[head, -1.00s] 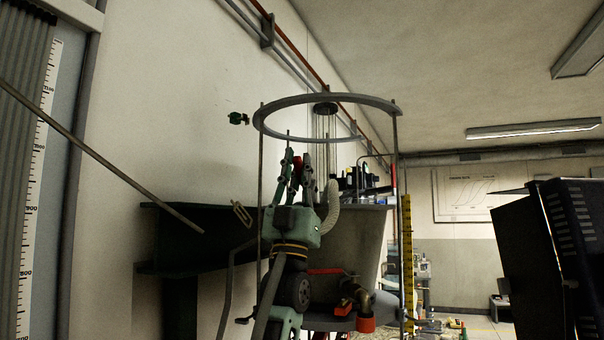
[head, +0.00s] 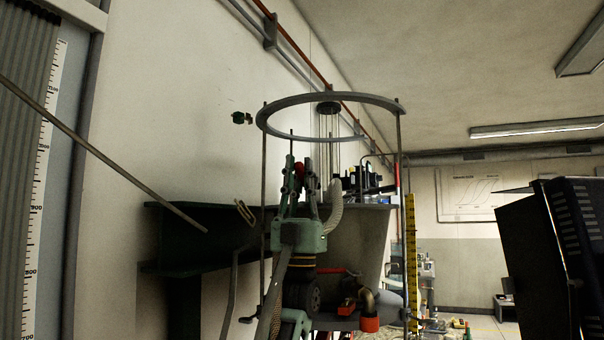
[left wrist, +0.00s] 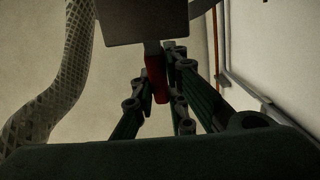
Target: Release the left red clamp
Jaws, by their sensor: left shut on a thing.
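My left gripper (head: 300,178) points up in front of the clear tank's ring and rods. Its fingers are shut on a small red clamp (head: 299,170). In the left wrist view the red clamp (left wrist: 155,78) stands between the fingers, below a dark square block. The finger linkages hide part of the clamp. My right gripper is not in view.
A grey ring (head: 330,98) on thin rods surrounds the space above my left gripper. A pale corrugated hose (head: 335,208) hangs just right of it. A dark beam (head: 200,240) lies to the left, and a yellow scale (head: 411,255) stands at the right.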

